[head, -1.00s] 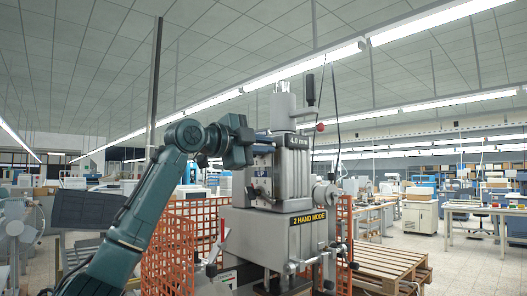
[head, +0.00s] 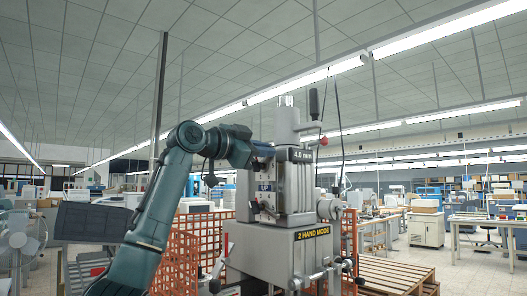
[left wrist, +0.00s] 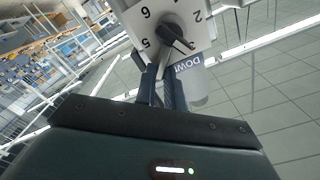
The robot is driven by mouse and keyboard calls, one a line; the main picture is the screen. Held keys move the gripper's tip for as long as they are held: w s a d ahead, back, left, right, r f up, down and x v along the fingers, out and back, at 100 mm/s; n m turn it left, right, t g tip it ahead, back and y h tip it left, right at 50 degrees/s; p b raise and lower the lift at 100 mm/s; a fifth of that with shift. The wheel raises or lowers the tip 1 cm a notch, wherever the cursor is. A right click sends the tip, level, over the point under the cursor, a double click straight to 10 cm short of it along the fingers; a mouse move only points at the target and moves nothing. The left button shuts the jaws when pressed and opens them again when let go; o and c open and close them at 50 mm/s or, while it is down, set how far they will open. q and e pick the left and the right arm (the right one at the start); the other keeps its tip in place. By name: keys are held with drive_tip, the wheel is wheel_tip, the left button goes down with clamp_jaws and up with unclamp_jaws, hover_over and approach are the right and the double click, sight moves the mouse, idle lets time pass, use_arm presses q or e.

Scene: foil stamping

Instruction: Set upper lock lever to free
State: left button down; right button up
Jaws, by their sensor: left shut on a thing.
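The grey press (head: 307,262) stands in the middle of the head view, with its upper block (head: 298,178) marked 4.0 mm. My left gripper (head: 262,152) is at the upper left side of this block. In the left wrist view my left gripper (left wrist: 163,78) has its two fingers close together, below a white dial plate (left wrist: 143,25) with numbers and a black pointer knob (left wrist: 174,36). It is shut on a small part, taken as the upper lock lever, mostly hidden between the fingers. The lever's setting cannot be read. My right gripper is out of view.
A black-handled crank (head: 315,103) and a red knob (head: 323,141) stick out at the press's top right. Orange mesh guards (head: 175,262) flank the press. A wooden pallet (head: 398,272) lies at the right.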

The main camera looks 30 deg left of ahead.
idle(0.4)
use_arm(q)
drive_tip(key=c, duration=1.5)
unclamp_jaws()
drive_tip(key=b+v, duration=0.4)
drive_tip(key=v, duration=0.9)
drive_tip(key=shift+s+a, duration=0.1)
